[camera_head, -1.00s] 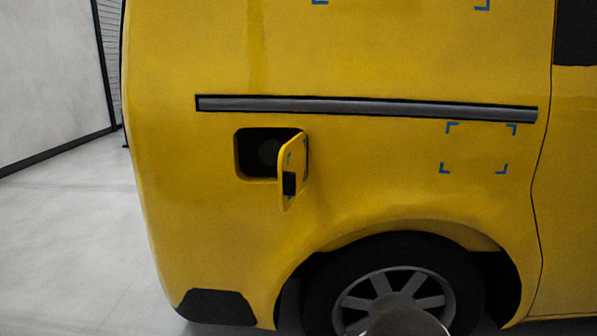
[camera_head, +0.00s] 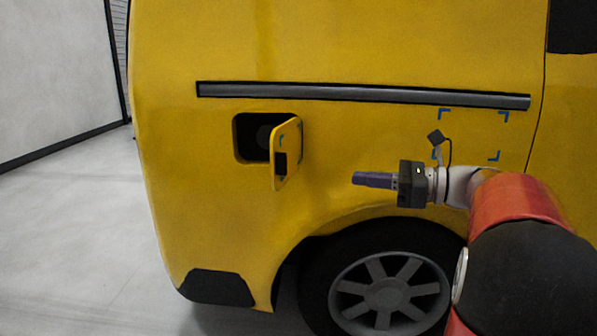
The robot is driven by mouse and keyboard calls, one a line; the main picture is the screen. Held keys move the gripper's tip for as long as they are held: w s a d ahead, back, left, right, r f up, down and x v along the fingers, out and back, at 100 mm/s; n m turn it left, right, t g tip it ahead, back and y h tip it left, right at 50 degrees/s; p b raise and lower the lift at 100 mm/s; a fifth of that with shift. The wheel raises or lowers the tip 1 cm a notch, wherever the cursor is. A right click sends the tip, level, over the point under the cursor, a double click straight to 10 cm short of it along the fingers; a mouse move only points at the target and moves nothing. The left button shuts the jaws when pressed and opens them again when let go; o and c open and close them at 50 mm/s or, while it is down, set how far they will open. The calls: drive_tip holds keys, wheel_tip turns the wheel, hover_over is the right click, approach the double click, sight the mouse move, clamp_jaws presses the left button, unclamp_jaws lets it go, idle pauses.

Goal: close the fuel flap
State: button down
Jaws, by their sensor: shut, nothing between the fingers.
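The yellow fuel flap (camera_head: 289,153) stands open on the side of the yellow van (camera_head: 340,55). It is swung out to the right of the dark fuel recess (camera_head: 251,138), with a black piece on its inner face. A round shape shows dimly in the recess. My gripper (camera_head: 355,179) points left, its fingers shut and empty. It is to the right of the flap and slightly lower, with a clear gap between them.
A dark rail (camera_head: 365,95) runs along the van above the recess. Blue corner marks (camera_head: 497,155) show on the panel behind my arm. A wheel (camera_head: 385,290) is below my gripper. Open floor (camera_head: 80,230) lies to the left.

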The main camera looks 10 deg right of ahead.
drive_tip(key=x, duration=1.3)
drive_tip(key=shift+w+r, duration=0.45)
